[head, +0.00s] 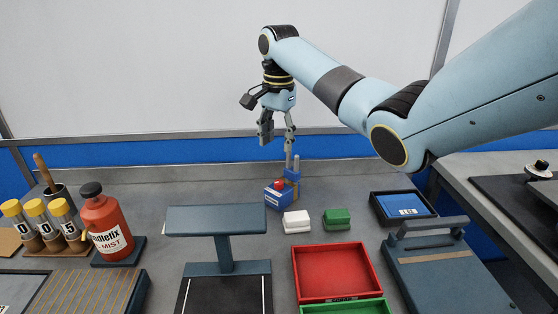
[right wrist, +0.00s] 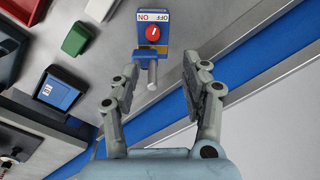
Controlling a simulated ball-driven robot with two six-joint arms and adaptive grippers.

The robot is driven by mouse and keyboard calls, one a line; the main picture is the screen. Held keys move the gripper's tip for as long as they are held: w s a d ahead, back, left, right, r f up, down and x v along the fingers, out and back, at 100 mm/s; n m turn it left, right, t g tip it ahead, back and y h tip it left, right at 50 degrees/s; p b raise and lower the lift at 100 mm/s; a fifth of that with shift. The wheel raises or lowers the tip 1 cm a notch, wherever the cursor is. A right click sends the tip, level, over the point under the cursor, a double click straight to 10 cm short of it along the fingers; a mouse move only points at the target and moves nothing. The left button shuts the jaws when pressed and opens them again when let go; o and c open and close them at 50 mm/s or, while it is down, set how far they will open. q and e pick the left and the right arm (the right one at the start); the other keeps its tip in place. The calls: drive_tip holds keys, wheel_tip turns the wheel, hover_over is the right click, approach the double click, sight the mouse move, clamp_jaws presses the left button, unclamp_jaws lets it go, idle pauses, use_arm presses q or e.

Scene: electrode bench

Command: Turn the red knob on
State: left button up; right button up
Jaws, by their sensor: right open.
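The red knob (head: 279,184) is on the front of a small blue switch box (head: 277,197) at the back middle of the bench. In the right wrist view the knob (right wrist: 153,33) has a white pointer mark. Its white label (right wrist: 154,16) reads ON and OFF, upside down in that view. A short metal post (right wrist: 152,75) stands out from the box behind the knob. My right gripper (head: 277,140) is open above and behind the box. My left gripper is out of view.
A white block (head: 296,221) and a green block (head: 337,218) lie right of the box. A dark stand (head: 216,219) is in front left, a red tray (head: 330,272) in front.

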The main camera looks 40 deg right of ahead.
sight(279, 182)
drive_tip(key=f+m, duration=0.1)
drive_tip(key=f, duration=0.2)
drive_tip(key=f+m+p, duration=0.1)
drive_tip(key=f, duration=0.3)
drive_tip(key=f+m, duration=0.1)
drive_tip(key=f, duration=0.3)
drive_tip(key=shift+s+a+f, duration=0.1)
drive_tip(key=shift+s+f, duration=0.1)
drive_tip(key=shift+s, duration=0.2)
clamp_jaws()
